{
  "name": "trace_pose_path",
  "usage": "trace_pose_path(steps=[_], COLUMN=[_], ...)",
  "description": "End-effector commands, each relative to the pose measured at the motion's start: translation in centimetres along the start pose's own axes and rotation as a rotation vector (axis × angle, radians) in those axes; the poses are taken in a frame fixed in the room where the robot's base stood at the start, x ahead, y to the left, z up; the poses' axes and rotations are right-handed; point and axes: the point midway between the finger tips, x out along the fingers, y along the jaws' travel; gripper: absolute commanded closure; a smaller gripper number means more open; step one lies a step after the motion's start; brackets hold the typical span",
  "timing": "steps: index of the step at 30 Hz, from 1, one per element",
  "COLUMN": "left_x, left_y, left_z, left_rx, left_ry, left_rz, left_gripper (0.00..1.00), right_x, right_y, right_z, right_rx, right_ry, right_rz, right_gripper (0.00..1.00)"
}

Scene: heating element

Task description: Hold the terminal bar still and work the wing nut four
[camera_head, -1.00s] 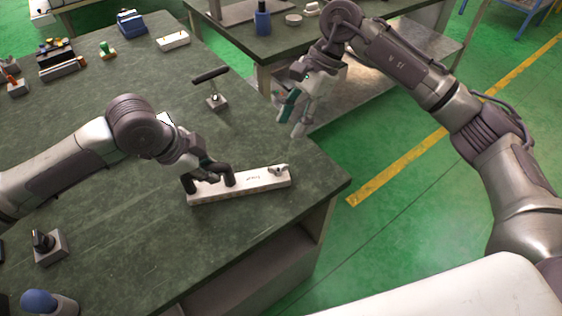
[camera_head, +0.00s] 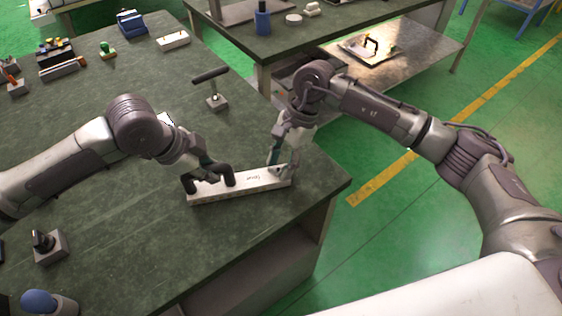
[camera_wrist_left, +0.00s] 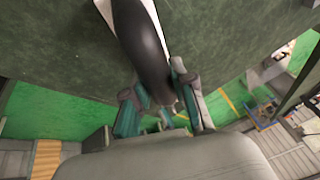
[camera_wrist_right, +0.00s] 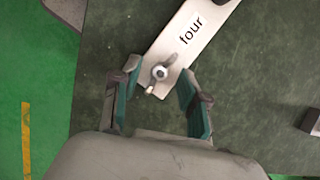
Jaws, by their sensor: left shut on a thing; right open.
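The terminal bar (camera_head: 245,187) is a pale bar lying on the green workbench near its right corner, with a dark handle (camera_head: 207,173) at its left end. My left gripper (camera_head: 208,172) is shut on this handle; the dark handle also shows between its fingers in the left wrist view (camera_wrist_left: 146,45). The wing nut (camera_wrist_right: 160,72) sits at the bar's other end, beside the printed label "four" (camera_wrist_right: 191,29). My right gripper (camera_wrist_right: 157,98) is open, its fingers on either side of the bar's end near the wing nut. In the head view the right fingers partly cover the nut.
A T-handled tool (camera_head: 213,88) stands behind the bar. A block with a dark knob (camera_head: 46,244) and a blue-topped knob (camera_head: 45,302) are at the front left. Small parts line the far left. The bench around the bar is mostly clear.

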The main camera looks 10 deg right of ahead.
Motion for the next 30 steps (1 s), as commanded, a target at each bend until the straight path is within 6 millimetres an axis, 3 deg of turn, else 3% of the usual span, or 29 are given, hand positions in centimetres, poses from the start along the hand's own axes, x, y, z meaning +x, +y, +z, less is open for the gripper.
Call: trace_pose_path(steps=[7,15,30], left_x=[-0.03,-0.03,-0.02], left_y=[-0.03,-0.03,0.01], left_z=[-0.01,-0.02,-0.02], left_rx=[0.0,0.0,0.002], left_ry=[0.0,0.0,0.0], left_rz=[-0.001,-0.001,0.0], left_gripper=[1.0,1.0,1.0], right_x=[0.04,0.0,0.01], right_y=[-0.01,-0.02,0.03], right_z=[-0.01,-0.02,-0.05], right_rx=[0.0,0.001,0.024], right_ry=[0.0,0.0,0.001], right_rz=[0.0,0.0,-0.009], right_gripper=[0.57,1.0,1.0])
